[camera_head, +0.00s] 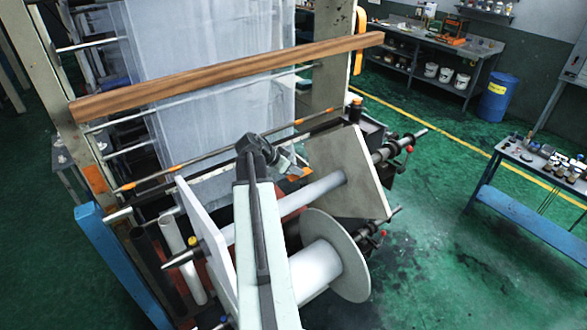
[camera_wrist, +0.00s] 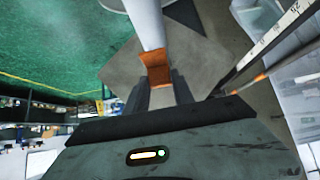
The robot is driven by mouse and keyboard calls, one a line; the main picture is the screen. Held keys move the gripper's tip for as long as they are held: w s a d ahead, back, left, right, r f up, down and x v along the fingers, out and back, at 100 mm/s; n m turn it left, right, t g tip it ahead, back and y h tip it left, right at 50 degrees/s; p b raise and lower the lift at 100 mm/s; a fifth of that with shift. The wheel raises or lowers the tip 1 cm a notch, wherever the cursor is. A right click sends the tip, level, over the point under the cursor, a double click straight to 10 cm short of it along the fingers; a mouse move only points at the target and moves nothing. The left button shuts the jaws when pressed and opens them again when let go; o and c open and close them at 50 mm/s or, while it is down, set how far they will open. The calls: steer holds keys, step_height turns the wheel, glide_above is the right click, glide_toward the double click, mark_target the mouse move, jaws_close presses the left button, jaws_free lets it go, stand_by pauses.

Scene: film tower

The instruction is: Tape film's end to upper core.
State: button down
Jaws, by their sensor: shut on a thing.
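The upper core (camera_head: 322,190) is a white tube between two pale plates, with a lower white roll (camera_head: 318,268) below it. In the wrist view the core (camera_wrist: 147,25) runs away beyond my fingertips. My gripper (camera_wrist: 160,88) is shut on a short orange-brown piece of tape (camera_wrist: 155,60), which sticks out past the fingers toward the core. Whether the tape touches the core I cannot tell. In the head view my gripper (camera_head: 292,168) is just above the core. The translucent film (camera_head: 225,70) hangs behind it; I cannot make out its end.
A wooden beam (camera_head: 230,75) crosses above, and a thin bar with orange marks (camera_head: 220,152) runs behind my arm. A square plate (camera_head: 345,160) stands to the right. A blue post (camera_head: 115,260) is at the left. Open green floor and a tool bench (camera_head: 540,165) lie right.

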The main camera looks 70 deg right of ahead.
mark_target(296, 194)
steer(key=shift+s+d+f+b, duration=0.1)
steer(key=shift+s+f+b, duration=0.05)
steer(key=shift+f+b, duration=1.8)
steer(key=shift+s+d+f+b, duration=0.1)
steer(key=shift+s+f+b, duration=0.05)
steer(key=shift+f+b, duration=1.75)
steer(key=shift+f+b, duration=0.45)
steer(key=shift+f, duration=0.15)
steer(key=c, duration=1)
jaws_free()
steer(key=shift+a+r, duration=0.1)
